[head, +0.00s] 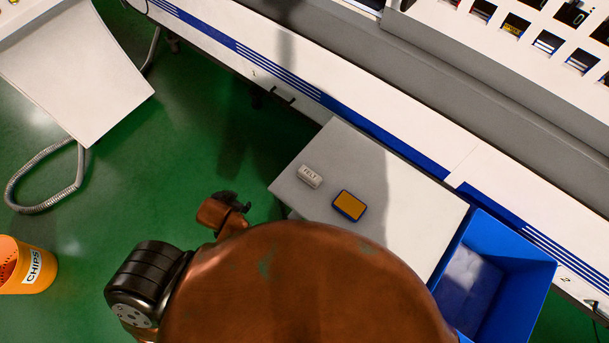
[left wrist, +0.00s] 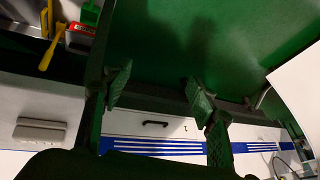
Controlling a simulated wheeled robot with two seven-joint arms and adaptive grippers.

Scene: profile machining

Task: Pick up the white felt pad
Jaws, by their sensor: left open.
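The white felt pad (head: 310,176) is a small white block marked FELT, lying near the left edge of a grey-white table top (head: 420,215) in the head view. My left gripper (head: 238,200) is left of the table over the green floor, apart from the pad. In the left wrist view its two fingers (left wrist: 160,95) are spread with nothing between them. I cannot make out the felt pad for sure in that view. My right gripper is not in view.
An orange pad with a blue rim (head: 349,206) lies close right of the felt pad. A blue bin (head: 532,290) stands at the table's right. A long white machine (head: 420,150) runs behind. An orange CHIPS bucket (head: 12,275) is at far left.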

